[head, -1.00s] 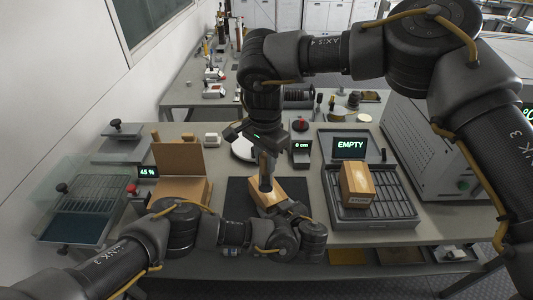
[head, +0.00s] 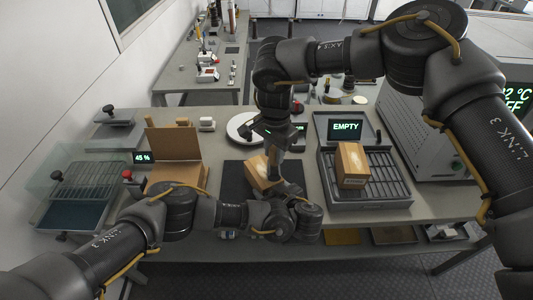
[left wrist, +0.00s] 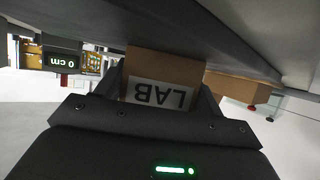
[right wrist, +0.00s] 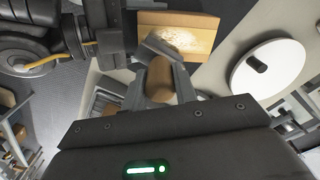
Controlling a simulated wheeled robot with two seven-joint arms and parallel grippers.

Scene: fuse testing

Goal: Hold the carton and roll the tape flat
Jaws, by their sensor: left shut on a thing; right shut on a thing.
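A small brown carton (head: 257,172) is over the dark mat in front of me and looks turned at an angle; I cannot tell if it rests fully on the mat. My left gripper (left wrist: 161,85) is shut on the carton (left wrist: 165,66), whose LAB label appears upside down in the left wrist view. My right gripper (right wrist: 161,80) is shut on a brown cylinder (right wrist: 160,78), seemingly a roller, beside the carton. In the right wrist view, the carton (right wrist: 205,23) carries a pale, speckled strip of tape (right wrist: 182,39). Its far side is hidden.
A rack tray (head: 370,200) with another taped carton (head: 352,163) stands at the right, before an EMPTY display (head: 346,127). An open cardboard box (head: 175,176) stands at the left. A white round plate (head: 241,127) lies behind the dark mat (head: 232,180).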

